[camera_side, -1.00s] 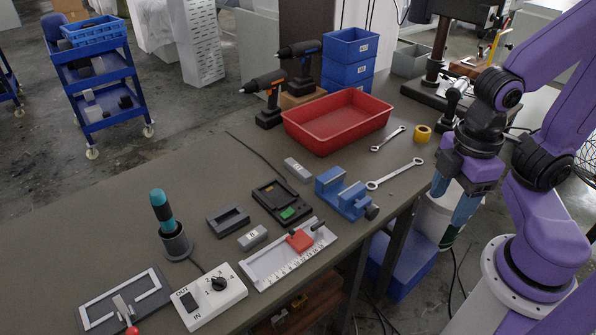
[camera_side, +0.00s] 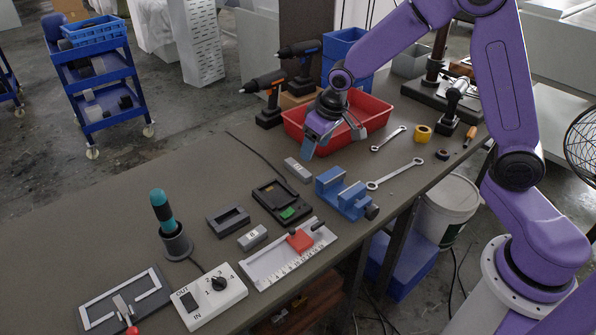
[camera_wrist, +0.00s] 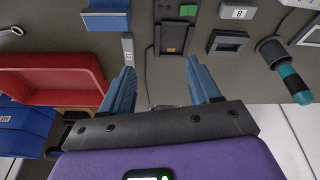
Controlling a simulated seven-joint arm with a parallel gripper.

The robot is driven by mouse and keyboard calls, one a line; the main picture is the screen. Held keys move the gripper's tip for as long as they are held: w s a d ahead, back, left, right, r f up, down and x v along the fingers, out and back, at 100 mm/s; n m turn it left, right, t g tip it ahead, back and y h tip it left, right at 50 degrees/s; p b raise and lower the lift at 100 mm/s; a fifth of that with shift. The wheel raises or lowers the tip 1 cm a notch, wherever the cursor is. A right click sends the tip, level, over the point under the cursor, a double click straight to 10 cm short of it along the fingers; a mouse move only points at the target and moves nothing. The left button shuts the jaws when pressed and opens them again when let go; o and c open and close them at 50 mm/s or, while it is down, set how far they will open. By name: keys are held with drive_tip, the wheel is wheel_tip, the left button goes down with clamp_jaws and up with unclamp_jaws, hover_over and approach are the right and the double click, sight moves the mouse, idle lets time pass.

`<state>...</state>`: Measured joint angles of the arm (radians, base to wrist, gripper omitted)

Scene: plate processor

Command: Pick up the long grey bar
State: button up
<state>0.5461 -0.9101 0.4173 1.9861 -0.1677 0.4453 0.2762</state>
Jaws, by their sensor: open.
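The long grey bar (camera_side: 298,169) lies flat on the bench, between the red bin and the black device with a green part. In the wrist view the bar (camera_wrist: 128,48), with a small label at its near end, is just beyond the left fingertip. My gripper (camera_side: 311,147) is above the bench at the front of the red bin, a little behind the bar in the side view. Its blue fingers (camera_wrist: 160,66) are wide apart with nothing between them, and the bar is not between them.
The red bin (camera_side: 294,127) stands behind my gripper. The black device (camera_side: 266,194) and blue vise (camera_side: 327,183) are close to the bar. A shorter grey block (camera_side: 252,238) lies nearer the front. Two wrenches (camera_side: 395,175) lie to the right. A thin cable (camera_side: 253,149) runs along the bench at left.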

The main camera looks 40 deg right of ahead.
drive_tip(key=w+d+f+m, duration=0.3)
drive_tip(key=w+d+f, duration=0.2)
drive_tip(key=w+d, duration=0.3)
hover_over(299, 167)
drive_tip(key=s, duration=0.3)
drive_tip(key=shift+t+h, duration=0.3)
drive_tip(key=shift+t, duration=0.1)
drive_tip(key=f, duration=1)
drive_tip(key=shift+w+a+f, duration=0.1)
drive_tip(key=shift+a+f, duration=0.1)
drive_tip(key=shift+f, duration=0.2)
drive_tip(key=shift+x, duration=2.85)
drive_tip(key=shift+w+r, duration=0.1)
drive_tip(key=shift+w, duration=0.1)
clamp_jaws()
